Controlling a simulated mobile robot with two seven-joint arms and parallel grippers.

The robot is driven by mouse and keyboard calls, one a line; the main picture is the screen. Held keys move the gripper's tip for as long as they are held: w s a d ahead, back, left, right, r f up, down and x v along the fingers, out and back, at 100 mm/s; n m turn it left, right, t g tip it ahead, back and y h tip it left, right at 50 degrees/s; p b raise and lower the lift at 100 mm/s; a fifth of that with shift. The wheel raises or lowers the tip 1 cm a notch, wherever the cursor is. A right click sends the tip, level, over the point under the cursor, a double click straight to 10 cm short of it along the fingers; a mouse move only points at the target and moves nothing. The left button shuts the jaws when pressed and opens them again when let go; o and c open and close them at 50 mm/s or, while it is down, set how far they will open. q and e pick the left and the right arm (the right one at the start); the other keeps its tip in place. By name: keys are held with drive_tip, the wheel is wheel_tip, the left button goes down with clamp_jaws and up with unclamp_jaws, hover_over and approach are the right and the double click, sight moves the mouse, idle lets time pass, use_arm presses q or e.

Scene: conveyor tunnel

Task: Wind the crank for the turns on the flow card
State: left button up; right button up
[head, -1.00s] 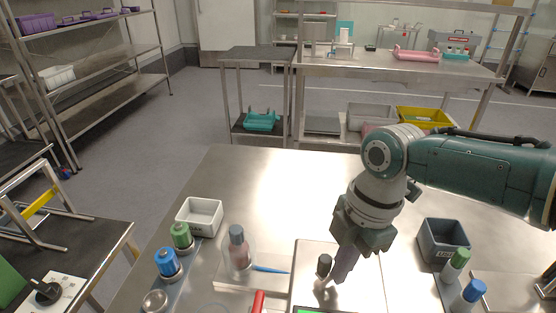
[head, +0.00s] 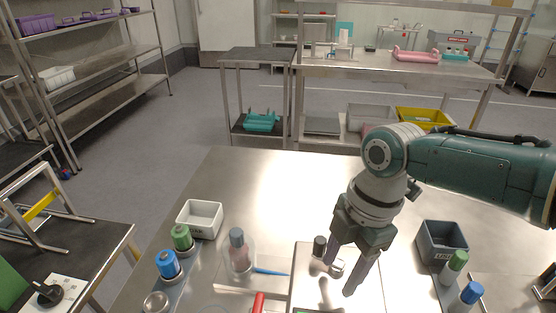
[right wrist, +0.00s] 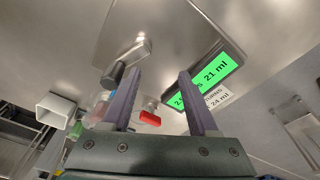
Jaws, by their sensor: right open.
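The crank has a black knob (head: 320,246) and a silver arm (head: 337,266) on a metal-topped box (head: 306,272). In the right wrist view, the knob (right wrist: 114,74) is just left of the left finger, with the silver arm (right wrist: 134,50) beyond it. My right gripper (head: 341,277) is open over the box, its fingers right of the knob with nothing visible between them. A green display (right wrist: 215,77) partly reads "21 ml". A white card (right wrist: 217,98) beside it partly reads "24 ml"; a finger covers part of both. My left gripper is out of view.
A clear vessel with a dark-capped bottle (head: 238,252), a blue pen (head: 270,271) and a red handle (head: 258,302) lie left of the box. A white bin (head: 199,217) and green and blue bottles stand farther left. A grey bin (head: 441,243) stands right. The back tabletop is clear.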

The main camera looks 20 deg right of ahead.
wheel_tip(320, 180, up, 6)
drive_tip(key=p, duration=0.5)
drive_tip(key=shift+r, duration=0.1)
